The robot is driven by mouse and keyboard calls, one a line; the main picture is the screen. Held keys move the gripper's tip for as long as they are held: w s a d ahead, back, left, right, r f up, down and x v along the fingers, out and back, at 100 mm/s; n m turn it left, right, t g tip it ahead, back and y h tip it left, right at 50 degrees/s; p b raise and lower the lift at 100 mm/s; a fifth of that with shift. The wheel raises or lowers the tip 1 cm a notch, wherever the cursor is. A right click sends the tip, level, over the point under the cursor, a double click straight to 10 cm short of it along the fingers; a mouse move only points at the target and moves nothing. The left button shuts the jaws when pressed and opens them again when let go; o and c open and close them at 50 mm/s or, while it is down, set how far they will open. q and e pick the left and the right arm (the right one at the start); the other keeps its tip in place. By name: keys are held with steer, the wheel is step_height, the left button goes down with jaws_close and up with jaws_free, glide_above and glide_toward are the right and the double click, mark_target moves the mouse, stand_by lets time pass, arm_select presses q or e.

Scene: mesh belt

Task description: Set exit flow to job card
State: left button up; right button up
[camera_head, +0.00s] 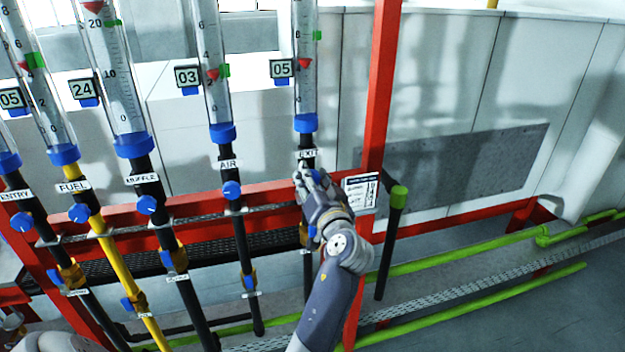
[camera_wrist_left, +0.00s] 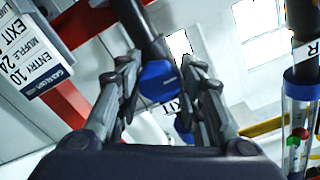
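My left gripper (camera_head: 305,178) reaches up to the pipe just under the label, hiding the knob there. In the left wrist view, the blue knob (camera_wrist_left: 158,80) lies between the fingers of my left gripper (camera_wrist_left: 160,65); contact is unclear. The job card (camera_wrist_left: 45,58) shows ENTRY 10 and MUFFLE 24; its EXIT value is unclear. My right gripper is not visible.
Entry, fuel, muffle and air tubes stand left, with blue knobs such as the air knob (camera_head: 232,190). The job card (camera_head: 361,190) hangs beside the red post (camera_head: 380,90). A green-capped black pipe (camera_head: 390,250) stands right of my forearm.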

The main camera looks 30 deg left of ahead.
mark_target(307, 134)
arm_select(q)
steer(key=shift+o, duration=1.2)
steer(key=shift+a, duration=0.1)
steer(key=shift+w+f, duration=0.1)
step_height(307, 134, up, 10)
steer(key=shift+f, duration=0.1)
steer(key=shift+a, duration=0.1)
